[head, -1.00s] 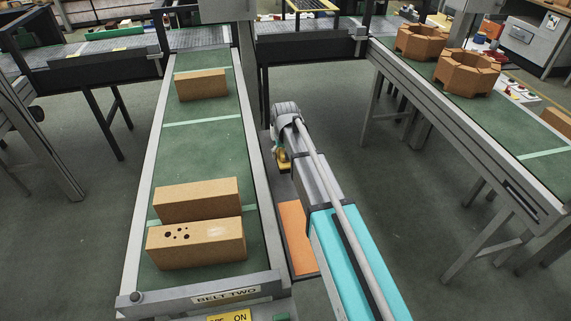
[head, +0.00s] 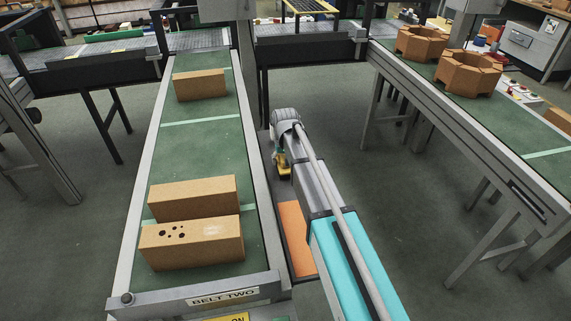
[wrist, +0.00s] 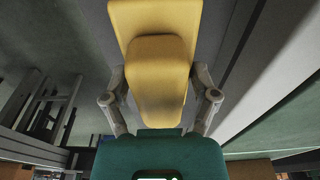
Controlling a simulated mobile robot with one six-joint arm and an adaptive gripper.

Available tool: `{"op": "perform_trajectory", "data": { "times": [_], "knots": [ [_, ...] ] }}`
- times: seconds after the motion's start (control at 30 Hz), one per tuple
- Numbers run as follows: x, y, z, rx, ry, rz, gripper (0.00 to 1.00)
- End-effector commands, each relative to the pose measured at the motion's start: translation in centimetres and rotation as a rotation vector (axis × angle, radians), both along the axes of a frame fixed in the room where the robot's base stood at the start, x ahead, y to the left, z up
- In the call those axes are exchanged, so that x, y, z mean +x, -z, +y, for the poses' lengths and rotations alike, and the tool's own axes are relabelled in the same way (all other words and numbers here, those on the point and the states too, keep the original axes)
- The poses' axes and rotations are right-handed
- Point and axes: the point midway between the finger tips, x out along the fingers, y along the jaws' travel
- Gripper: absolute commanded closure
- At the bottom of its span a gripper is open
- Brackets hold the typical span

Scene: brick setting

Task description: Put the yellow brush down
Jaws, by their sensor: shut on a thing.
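The yellow brush (wrist: 158,85) fills the upper middle of the wrist view, with a wide flat part behind a narrower rounded part. My gripper (wrist: 160,92) is shut on it, one finger on each side. In the head view my gripper (head: 280,160) hangs just right of the belt marked BELT TWO (head: 200,145). Only a small yellow bit of the brush (head: 284,171) shows there, below the gripper. The brush is held clear of the belt's top. Its underside is hidden.
Two tan bricks (head: 193,198) (head: 192,243), the nearer with dark holes, stand at the near end of the belt. Another brick (head: 200,85) stands farther back. A second belt (head: 500,118) on the right carries octagonal brick pieces (head: 468,72). Open floor (head: 400,180) lies between the belts.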

Motion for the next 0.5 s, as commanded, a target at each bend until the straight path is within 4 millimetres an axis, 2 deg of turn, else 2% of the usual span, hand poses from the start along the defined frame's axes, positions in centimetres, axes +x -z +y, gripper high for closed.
{"op": "perform_trajectory", "data": {
  "times": [0.5],
  "knots": [
    [0.0,0.5,0.03,0.0,0.0,0.0,0.62]
  ]
}}
